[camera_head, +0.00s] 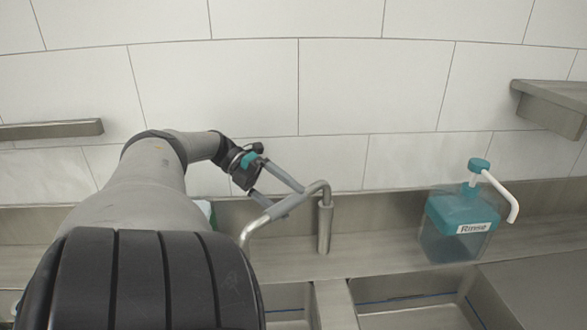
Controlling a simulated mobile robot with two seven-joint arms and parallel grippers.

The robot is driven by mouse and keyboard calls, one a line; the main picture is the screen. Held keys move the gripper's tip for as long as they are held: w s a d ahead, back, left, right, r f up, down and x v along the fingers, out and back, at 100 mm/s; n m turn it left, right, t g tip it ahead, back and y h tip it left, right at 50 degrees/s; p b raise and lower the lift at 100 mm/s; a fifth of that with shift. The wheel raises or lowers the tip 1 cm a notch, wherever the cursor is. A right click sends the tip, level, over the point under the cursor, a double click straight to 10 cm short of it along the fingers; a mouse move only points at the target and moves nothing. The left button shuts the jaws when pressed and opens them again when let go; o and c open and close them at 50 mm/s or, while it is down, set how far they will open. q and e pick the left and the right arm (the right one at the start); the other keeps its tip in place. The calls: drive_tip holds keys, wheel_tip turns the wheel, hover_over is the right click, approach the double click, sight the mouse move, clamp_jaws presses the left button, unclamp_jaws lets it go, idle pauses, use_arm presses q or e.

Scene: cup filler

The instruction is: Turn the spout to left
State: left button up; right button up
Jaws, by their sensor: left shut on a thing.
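The metal spout (315,190) rises from its post (324,228) behind the sinks. It bends over and reaches to the left and toward me, and its lower end is at the edge of my arm. My left gripper (282,200) is at the spout's arm, left of the post, with its fingers on either side of the tube and shut on it. My left arm hides what lies below and left of the spout. My right gripper is not in view.
A teal bottle with a pump top (458,222), labelled "Rinse", stands right of the spout on the ledge. Two sink basins (420,309) lie in front. A metal shelf (552,105) juts out at upper right, and a metal bar (50,129) is on the tiled wall at left.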

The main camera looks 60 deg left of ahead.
use_arm(q)
wheel_tip(320, 180, up, 17)
drive_tip(key=w+d+t+h+p, duration=0.1)
drive_tip(key=t+p, duration=0.1)
drive_tip(key=p, duration=0.6)
drive_tip(key=shift+w+d+t+h, duration=0.15)
drive_tip(key=shift+w+t+h, duration=0.15)
drive_tip(key=shift+w+h, duration=0.1)
drive_tip(key=shift+c, duration=0.3)
